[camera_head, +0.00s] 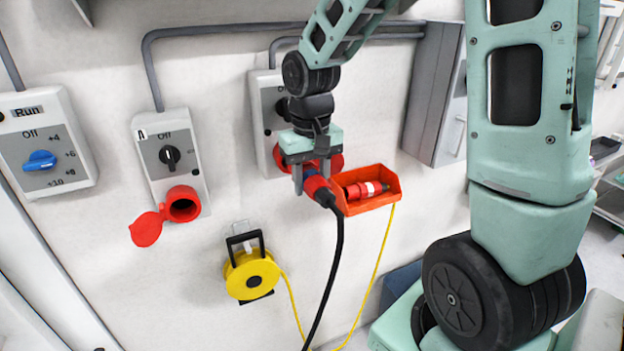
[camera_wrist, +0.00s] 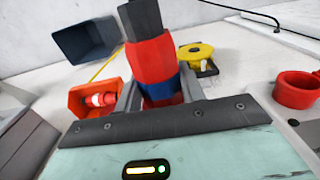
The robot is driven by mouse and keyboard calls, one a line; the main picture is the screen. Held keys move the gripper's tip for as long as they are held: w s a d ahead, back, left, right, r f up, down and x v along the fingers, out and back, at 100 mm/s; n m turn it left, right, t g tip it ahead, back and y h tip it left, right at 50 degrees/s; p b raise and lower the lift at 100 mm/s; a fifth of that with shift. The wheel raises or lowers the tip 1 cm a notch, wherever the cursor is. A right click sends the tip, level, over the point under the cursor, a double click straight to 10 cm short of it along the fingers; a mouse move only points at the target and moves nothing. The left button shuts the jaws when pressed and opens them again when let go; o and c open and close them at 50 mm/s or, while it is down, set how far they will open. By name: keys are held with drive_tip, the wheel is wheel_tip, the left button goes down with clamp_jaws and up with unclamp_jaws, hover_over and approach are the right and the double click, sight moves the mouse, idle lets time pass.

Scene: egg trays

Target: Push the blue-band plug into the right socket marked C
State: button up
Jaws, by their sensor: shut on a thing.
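My gripper (camera_head: 312,180) is shut on a red plug with a blue band (camera_head: 319,190). A black cable hangs down from the plug's back end. In the wrist view the plug (camera_wrist: 151,62) sits between the fingers, its blue band at the fingertips (camera_wrist: 162,92). The plug's front end is hidden there by my gripper. The right socket (camera_head: 337,161) is red, on a grey-white switch box (camera_head: 259,110). My gripper covers most of it, and its mark is hidden. I cannot tell whether the plug touches or enters the socket.
An orange bin (camera_head: 389,177) holds a red plug with a white band (camera_head: 366,189), close right of my gripper. A left switch box (camera_head: 147,128) has an open red socket (camera_head: 182,204). A yellow reel (camera_head: 251,274) hangs below. A grey cabinet (camera_head: 431,95) stands at right.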

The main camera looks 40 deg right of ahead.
drive_tip(key=shift+w+d+p, duration=0.25)
drive_tip(key=shift+w+d, duration=0.05)
drive_tip(key=shift+w, duration=0.65)
drive_tip(key=shift+w+d+p, duration=0.25)
drive_tip(key=shift+w+p, duration=0.05)
drive_tip(key=shift+w, duration=0.7)
drive_tip(key=shift+w+d+p, duration=0.25)
drive_tip(key=shift+w+d, duration=0.05)
drive_tip(key=shift+w, duration=0.65)
idle(2.8)
drive_tip(key=o, duration=0.5)
drive_tip(key=o, duration=0.8)
wheel_tip(320, 180, up, 12)
drive_tip(key=b, duration=0.3)
drive_tip(key=shift+a, duration=0.1)
